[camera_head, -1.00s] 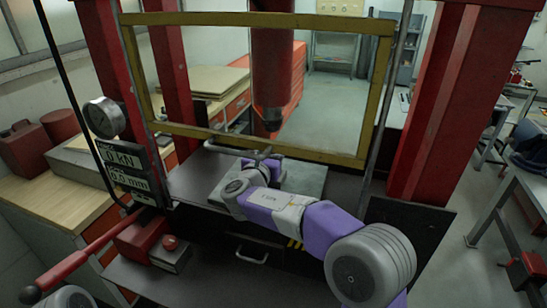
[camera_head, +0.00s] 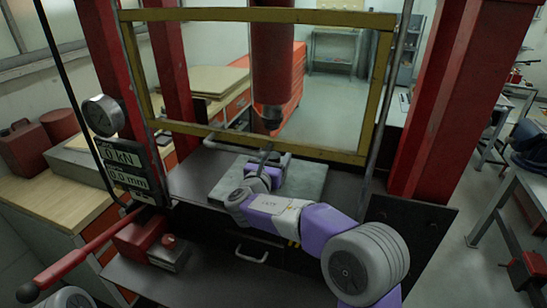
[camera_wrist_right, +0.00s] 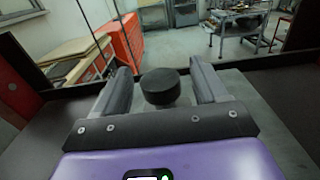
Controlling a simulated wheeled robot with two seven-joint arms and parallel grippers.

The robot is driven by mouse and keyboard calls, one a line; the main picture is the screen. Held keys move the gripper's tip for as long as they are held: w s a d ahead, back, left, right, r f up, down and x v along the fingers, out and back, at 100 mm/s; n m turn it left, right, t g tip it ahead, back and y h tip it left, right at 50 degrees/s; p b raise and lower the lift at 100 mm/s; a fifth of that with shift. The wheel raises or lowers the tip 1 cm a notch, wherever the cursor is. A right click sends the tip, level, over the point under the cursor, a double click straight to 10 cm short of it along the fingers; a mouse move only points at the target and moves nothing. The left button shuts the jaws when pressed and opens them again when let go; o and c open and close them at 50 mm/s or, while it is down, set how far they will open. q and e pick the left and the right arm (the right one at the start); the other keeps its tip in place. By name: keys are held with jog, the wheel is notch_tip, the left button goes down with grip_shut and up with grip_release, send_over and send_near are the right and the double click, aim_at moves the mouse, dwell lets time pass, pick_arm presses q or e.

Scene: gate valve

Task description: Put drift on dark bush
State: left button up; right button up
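My right gripper (camera_head: 268,157) is over the grey plate (camera_head: 310,182) on the press bed, reaching in under the yellow frame. In the right wrist view its two fingers (camera_wrist_right: 163,85) stand apart. A dark, round-topped piece (camera_wrist_right: 160,82) with a grey part below it is between them, with a visible gap on each side. I cannot tell whether this piece is the drift or the dark bush. In the head view my own wrist covers most of that spot. My left gripper is out of view.
The red press ram (camera_head: 272,70) hangs above the plate, close behind my gripper. The yellow frame (camera_head: 260,141) and red columns (camera_head: 440,100) bound the space. A gauge (camera_head: 104,115) and a red lever (camera_head: 80,256) are at the left.

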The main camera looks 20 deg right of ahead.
jog(key=shift+r, duration=0.25)
jog(key=v, duration=1.2)
jog(key=shift+f, duration=0.1)
